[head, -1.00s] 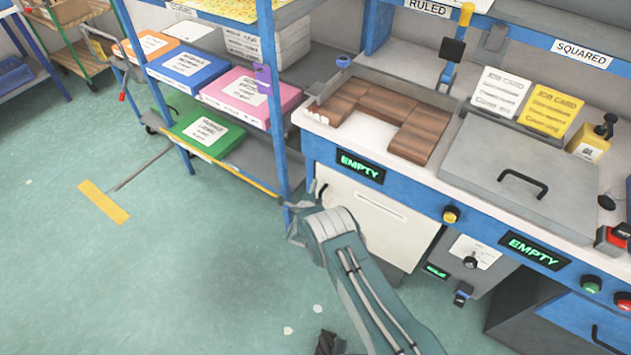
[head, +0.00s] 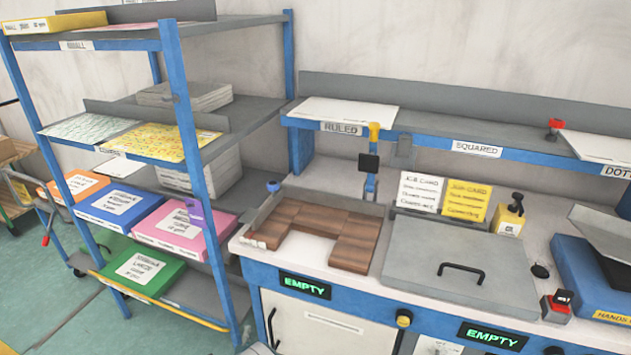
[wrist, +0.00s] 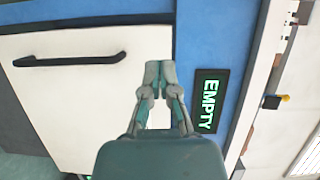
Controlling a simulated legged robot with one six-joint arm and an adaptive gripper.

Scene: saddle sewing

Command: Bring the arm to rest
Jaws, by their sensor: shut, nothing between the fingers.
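My gripper (wrist: 159,75) shows in the wrist view with its fingertips together and nothing between them. It is in front of the workbench, with a white cabinet door (wrist: 80,110) and its dark handle (wrist: 68,60) behind it. A black display reading EMPTY (wrist: 209,100) is just right of the fingers. I cannot tell the gap between the fingertips and the bench front.
The workbench holds a wooden block fixture (head: 318,235), a grey lidded box (head: 460,262), job cards (head: 465,200) and a blue unit (head: 595,285) at right. A blue-framed shelf (head: 185,120) with coloured boxes stands at left. Green floor (head: 40,290) lies open at lower left.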

